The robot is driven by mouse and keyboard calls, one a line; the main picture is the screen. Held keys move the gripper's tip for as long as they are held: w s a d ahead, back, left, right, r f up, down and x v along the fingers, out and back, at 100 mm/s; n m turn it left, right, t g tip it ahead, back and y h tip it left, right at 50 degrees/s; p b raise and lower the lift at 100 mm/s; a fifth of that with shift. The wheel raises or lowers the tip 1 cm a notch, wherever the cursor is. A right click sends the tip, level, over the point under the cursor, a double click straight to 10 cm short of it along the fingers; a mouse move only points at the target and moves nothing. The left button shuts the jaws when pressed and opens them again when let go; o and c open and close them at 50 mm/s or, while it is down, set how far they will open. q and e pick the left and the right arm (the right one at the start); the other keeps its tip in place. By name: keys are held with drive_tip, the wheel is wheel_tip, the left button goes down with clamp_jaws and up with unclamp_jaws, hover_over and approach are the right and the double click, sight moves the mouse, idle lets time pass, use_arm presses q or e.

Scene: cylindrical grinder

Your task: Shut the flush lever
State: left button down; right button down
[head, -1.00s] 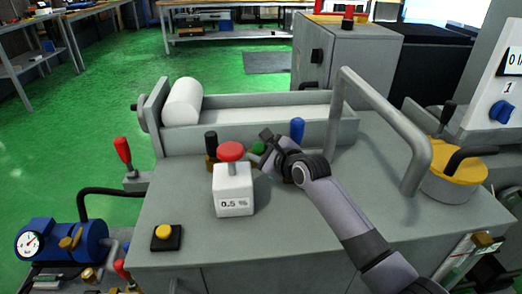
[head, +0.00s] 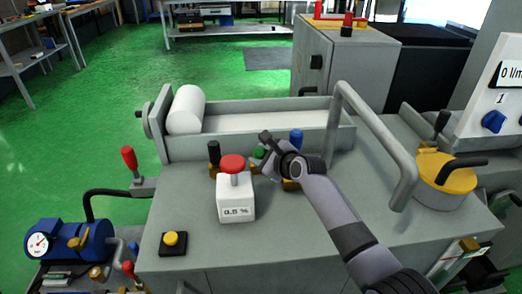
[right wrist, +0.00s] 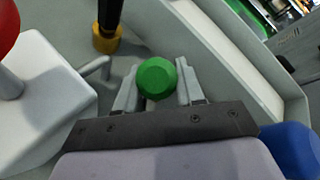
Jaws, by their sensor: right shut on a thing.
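A lever with a green handle (head: 259,153) stands on the grey machine top, between a black-handled lever (head: 214,152) and a blue-handled lever (head: 296,139). No label shows which one is the flush lever. My right gripper (head: 266,156) reaches in from the lower right and is shut on the green handle. In the right wrist view the green handle (right wrist: 157,79) sits between the two fingers, and its stem is hidden below. My left gripper is not in view.
A white box with a red knob (head: 235,200) marked 0.5 % stands just left of my right gripper. A grey tube rail (head: 372,130) arches over the top at the right. A yellow-lidded pot (head: 440,190) stands further right. A trough with a white roller (head: 186,110) lies behind.

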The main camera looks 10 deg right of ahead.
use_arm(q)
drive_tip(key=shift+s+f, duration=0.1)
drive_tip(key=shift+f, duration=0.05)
use_arm(e)
drive_tip(key=shift+d, duration=0.1)
drive_tip(key=c, duration=1.1)
unclamp_jaws()
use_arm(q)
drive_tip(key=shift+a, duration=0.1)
use_arm(e)
drive_tip(key=shift+o, duration=0.2)
drive_tip(key=shift+s, duration=0.1)
drive_tip(key=shift+s+d+r+p, duration=0.2)
drive_tip(key=shift+s+r+p, duration=0.05)
drive_tip(key=shift+s+p, duration=0.15)
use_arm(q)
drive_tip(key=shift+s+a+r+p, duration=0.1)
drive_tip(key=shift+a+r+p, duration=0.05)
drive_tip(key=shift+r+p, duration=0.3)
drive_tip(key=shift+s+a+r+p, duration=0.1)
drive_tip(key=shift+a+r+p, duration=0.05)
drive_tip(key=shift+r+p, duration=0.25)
use_arm(e)
drive_tip(key=shift+v, duration=3)
drive_tip(key=shift+f, duration=0.1)
